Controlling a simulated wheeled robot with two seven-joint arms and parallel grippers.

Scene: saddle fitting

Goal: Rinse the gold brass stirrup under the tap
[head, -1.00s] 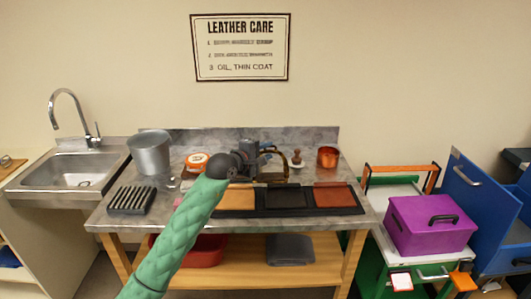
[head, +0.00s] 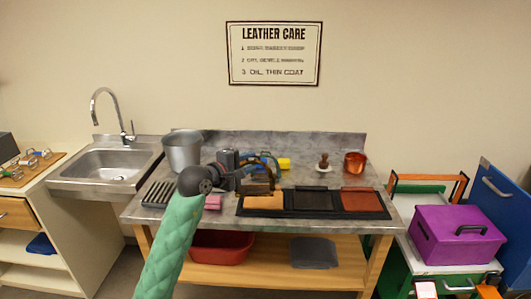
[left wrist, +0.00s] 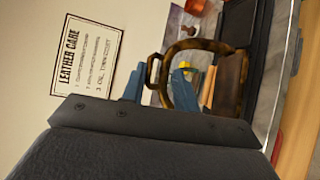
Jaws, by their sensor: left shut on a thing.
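My left gripper (head: 254,163) is above the steel bench, shut on a gold-brown brass stirrup. The stirrup's loop (left wrist: 215,45) stands out beyond the blue fingers in the left wrist view, where the gripper (left wrist: 157,88) shows at close range. In the head view the stirrup is small and partly covered by the gripper. The chrome tap (head: 112,105) arches over the steel sink (head: 72,182) at the left, well apart from the stirrup. No water stream shows. My right gripper is not in view.
A metal pail (head: 182,150) stands on the bench between the sink and my gripper. A black ribbed rack (head: 159,194), a pink block (head: 212,202), a dark tray (head: 300,213) with leather patches and a copper pot (head: 355,162) are on the bench. A purple box (head: 455,235) is at right.

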